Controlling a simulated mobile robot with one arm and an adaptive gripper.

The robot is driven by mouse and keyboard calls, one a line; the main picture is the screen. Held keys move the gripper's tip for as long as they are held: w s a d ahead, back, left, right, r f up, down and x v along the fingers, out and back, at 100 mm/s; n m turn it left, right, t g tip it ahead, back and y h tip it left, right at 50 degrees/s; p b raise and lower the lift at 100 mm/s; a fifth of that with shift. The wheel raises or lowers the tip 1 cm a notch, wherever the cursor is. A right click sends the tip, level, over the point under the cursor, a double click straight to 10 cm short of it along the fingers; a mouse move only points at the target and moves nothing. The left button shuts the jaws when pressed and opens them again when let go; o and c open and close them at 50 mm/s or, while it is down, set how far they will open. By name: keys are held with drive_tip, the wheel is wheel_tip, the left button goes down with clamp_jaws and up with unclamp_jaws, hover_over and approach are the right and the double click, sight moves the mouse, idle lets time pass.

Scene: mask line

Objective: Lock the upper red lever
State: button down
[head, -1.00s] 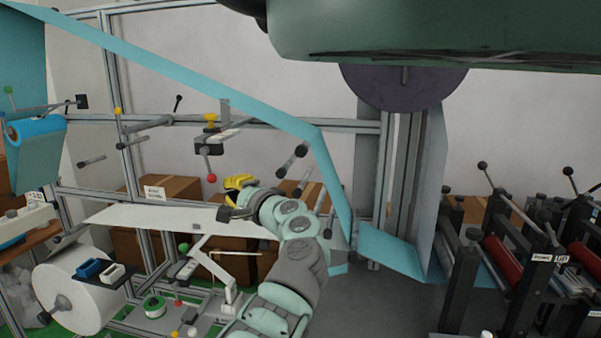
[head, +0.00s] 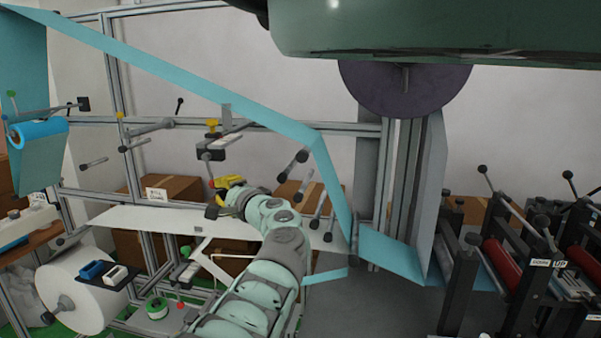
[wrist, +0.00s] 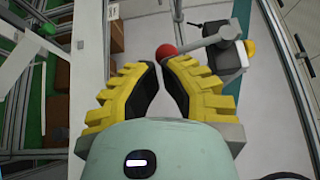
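The upper red lever shows as a red ball knob (wrist: 166,51) on a short grey arm (wrist: 200,42) that joins a dark block with a yellow knob. In the head view that block (head: 211,153) sits on the frame, and the red knob (head: 211,183) hangs below it, partly hidden by my gripper. My gripper (head: 226,183) has yellow fingers and is right beside the knob. In the wrist view my gripper (wrist: 163,68) is partly open, with a narrow gap between the fingertips. The knob is just beyond the tips; I cannot tell whether they touch it.
A white sheet (head: 140,219) runs below my gripper, and a blue web (head: 180,79) slants above it. Grey rollers (head: 293,164) stand right of the block. A white roll (head: 80,292) is at lower left. Red rollers (head: 504,262) are at right.

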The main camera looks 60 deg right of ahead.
drive_tip(key=w+t+b, duration=0.1)
drive_tip(key=b, duration=0.3)
drive_tip(key=f+m+t+b, duration=0.1)
drive_tip(key=b, duration=0.3)
drive_tip(key=shift+w+a+m+h, duration=0.3)
drive_tip(key=shift+w+a, duration=0.05)
drive_tip(key=shift+a, duration=0.05)
drive_tip(key=shift+s+r, duration=0.1)
